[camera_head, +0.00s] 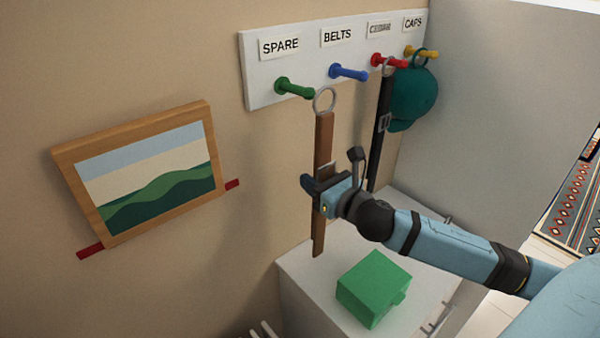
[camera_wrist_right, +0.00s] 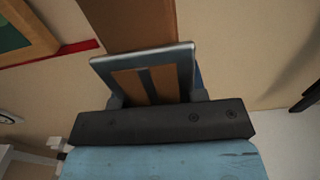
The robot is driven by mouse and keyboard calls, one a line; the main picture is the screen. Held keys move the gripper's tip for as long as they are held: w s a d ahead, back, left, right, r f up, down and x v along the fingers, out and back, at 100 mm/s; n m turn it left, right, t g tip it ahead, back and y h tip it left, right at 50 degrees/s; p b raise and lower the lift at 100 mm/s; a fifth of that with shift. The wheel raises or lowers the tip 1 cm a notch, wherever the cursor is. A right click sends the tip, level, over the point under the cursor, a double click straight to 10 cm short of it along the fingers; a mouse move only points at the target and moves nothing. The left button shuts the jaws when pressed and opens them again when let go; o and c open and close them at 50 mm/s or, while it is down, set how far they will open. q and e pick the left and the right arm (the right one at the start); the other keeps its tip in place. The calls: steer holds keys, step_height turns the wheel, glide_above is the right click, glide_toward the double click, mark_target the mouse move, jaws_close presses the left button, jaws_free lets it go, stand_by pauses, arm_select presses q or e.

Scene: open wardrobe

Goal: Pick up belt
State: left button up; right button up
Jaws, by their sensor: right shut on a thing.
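A brown belt (camera_head: 324,136) hangs upright with a metal ring (camera_head: 324,100) at its top. The ring is at the tip of the green peg (camera_head: 295,88) under the SPARE label; I cannot tell whether it is around the peg or just off it. My right gripper (camera_head: 314,190) is shut on the brown belt near its buckle. The right wrist view shows the belt's metal buckle (camera_wrist_right: 143,60) at the fingers. A black belt (camera_head: 379,140) hangs from the red peg (camera_head: 388,61) under the CEDAR label. My left gripper is not in view.
The blue peg (camera_head: 348,72) under BELTS is empty. A teal cap (camera_head: 413,95) hangs at the yellow peg (camera_head: 421,53). A green box (camera_head: 372,288) stands on the white cabinet (camera_head: 305,275) below. A tilted framed picture (camera_head: 145,180) is on the wall at left.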

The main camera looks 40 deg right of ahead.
steer(key=s+b, duration=0.1)
steer(key=s, duration=0.9)
steer(key=shift+d+b, duration=0.4)
